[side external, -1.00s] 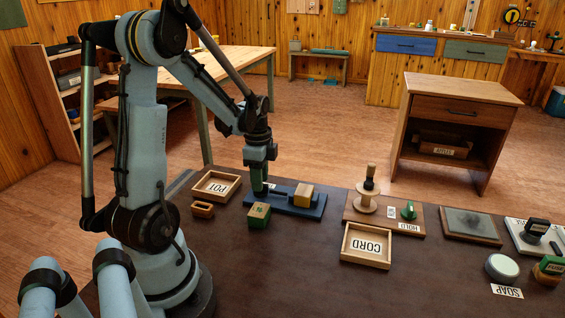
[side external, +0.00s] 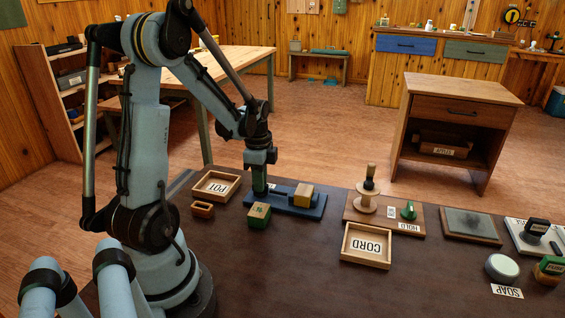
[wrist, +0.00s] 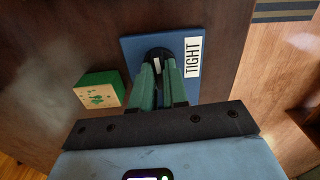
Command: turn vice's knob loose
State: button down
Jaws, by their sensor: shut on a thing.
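The vice has a blue base (side external: 300,208) on the dark bench, with a yellow-brown block (side external: 303,195) at its right end. Its black knob (wrist: 157,53) shows in the wrist view with a pale mark on top, beside a label reading TIGHT (wrist: 192,57). My gripper (side external: 260,190) points straight down at the left end of the vice. In the wrist view its green fingers (wrist: 158,68) are shut on the knob from both sides. The fingers hide part of the knob and of the base.
A green and wood block (side external: 259,215) stands close in front of the vice. It also shows in the wrist view (wrist: 99,91). A tray marked POT (side external: 216,186) and a small wooden box (side external: 203,210) lie left. A CORD tray (side external: 366,246) and a HOLD board (side external: 385,214) lie right.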

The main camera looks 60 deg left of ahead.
jog(key=shift+n, duration=0.3)
jog(key=n, duration=0.3)
jog(key=shift+n, duration=0.3)
jog(key=n, duration=0.4)
jog(key=shift+n, duration=0.3)
jog(key=n, duration=0.4)
jog(key=shift+n, duration=2.1)
jog(key=c, duration=1.1)
grip_release()
jog(key=shift+c, duration=0.2)
notch_tip(320, 180, up, 12)
